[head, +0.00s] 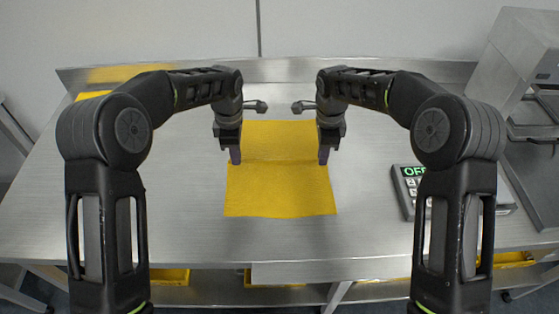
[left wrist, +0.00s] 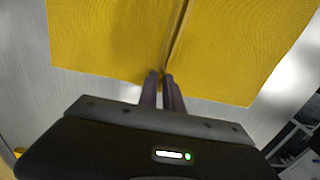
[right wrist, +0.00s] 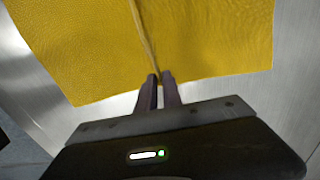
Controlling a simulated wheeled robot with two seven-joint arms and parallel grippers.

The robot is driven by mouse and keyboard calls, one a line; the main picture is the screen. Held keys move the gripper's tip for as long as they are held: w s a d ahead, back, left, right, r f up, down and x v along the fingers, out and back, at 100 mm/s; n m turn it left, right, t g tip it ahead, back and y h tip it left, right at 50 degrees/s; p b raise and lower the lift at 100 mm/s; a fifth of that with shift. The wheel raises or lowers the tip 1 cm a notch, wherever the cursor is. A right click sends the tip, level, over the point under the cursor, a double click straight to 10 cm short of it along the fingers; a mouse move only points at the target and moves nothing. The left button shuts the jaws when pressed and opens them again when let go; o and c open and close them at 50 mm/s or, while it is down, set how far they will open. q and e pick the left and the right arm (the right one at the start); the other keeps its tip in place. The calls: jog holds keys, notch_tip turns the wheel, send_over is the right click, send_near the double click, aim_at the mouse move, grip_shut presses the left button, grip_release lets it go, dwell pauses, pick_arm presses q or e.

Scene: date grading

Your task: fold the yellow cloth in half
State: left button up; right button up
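The yellow cloth (head: 281,190) lies spread on the steel table, with a raised crease running left to right across its middle. The near and far parts lie on either side of this crease. My left gripper (head: 235,157) is at the left end of the crease; in the left wrist view its fingers (left wrist: 163,78) are close together with the pinched ridge between their tips. My right gripper (head: 324,157) is at the right end; in the right wrist view its fingers (right wrist: 160,78) close on the ridge the same way. The cloth's far left and right edges are partly hidden by my grippers.
The steel table (head: 190,225) is clear around the cloth. A scale (head: 408,180) with a green "OFF" display stands to the right, partly behind my right arm. A steel machine (head: 520,60) stands at the far right. A yellow item (head: 120,73) lies at the back left.

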pick_arm(q)
grip_shut()
pick_arm(e)
jog(key=shift+f, duration=0.1)
grip_shut()
